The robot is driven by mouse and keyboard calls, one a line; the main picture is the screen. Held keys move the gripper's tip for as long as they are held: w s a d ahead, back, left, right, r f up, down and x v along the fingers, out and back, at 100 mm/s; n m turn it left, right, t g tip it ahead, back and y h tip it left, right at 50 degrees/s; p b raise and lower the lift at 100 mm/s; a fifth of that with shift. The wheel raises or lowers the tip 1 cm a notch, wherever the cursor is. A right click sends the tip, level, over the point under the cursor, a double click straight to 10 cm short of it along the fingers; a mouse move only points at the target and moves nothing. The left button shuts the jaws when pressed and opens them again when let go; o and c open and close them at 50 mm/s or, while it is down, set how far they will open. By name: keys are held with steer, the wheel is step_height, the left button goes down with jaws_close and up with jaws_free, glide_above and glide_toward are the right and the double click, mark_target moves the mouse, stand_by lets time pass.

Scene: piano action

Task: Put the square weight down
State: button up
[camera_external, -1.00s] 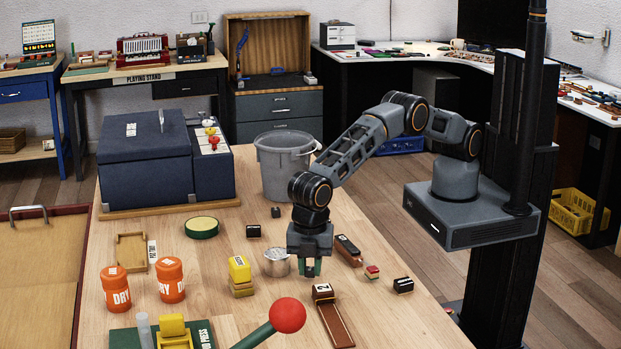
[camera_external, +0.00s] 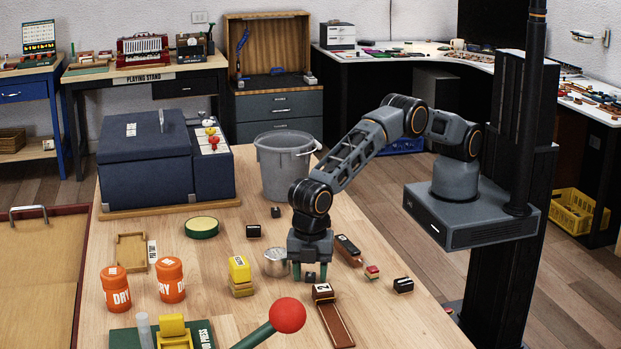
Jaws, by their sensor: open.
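My gripper (camera_external: 310,275) points straight down at the wooden table, just right of a small metal cup. Its green-tipped fingers are apart, low at the tabletop. A small dark block, which looks like the square weight (camera_external: 310,277), shows between the fingertips. It is mostly hidden by them. It appears to be at table height, but I cannot tell whether it touches the fingers.
The metal cup (camera_external: 276,262) stands close on the left. A dark block on a brown strip (camera_external: 334,322) lies in front. A long dark box (camera_external: 348,250) is behind right, with a red-topped stack (camera_external: 372,271) beside it.

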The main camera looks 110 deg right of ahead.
mark_target(310, 274)
step_height(310, 274, up, 12)
steer(key=shift+r, duration=0.25)
stand_by(0.3)
steer(key=s+d+r+m+t, duration=0.1)
steer(key=s+d+r+m, duration=0.3)
steer(key=d, duration=0.5)
steer(key=s+d+r+m+t, duration=0.1)
steer(key=s+d+r+m, duration=0.15)
steer(key=d+r, duration=0.5)
steer(key=s+d+f+m, duration=0.2)
steer(key=s+d, duration=0.5)
steer(key=s, duration=0.4)
steer(key=s+d+f+m+t, duration=0.1)
steer(key=s+d+f+m, duration=0.2)
steer(key=s, duration=0.7)
steer(key=d+m, duration=0.2)
steer(key=d, duration=0.2)
steer(key=shift+s+f+t, duration=0.15)
steer(key=shift+s+t, duration=0.15)
steer(key=shift+s, duration=0.1)
steer(key=shift+d+r+p, duration=0.1)
steer(key=shift+r+p, duration=0.4)
steer(key=shift+r, duration=0.1)
steer(key=shift+o, duration=0.5)
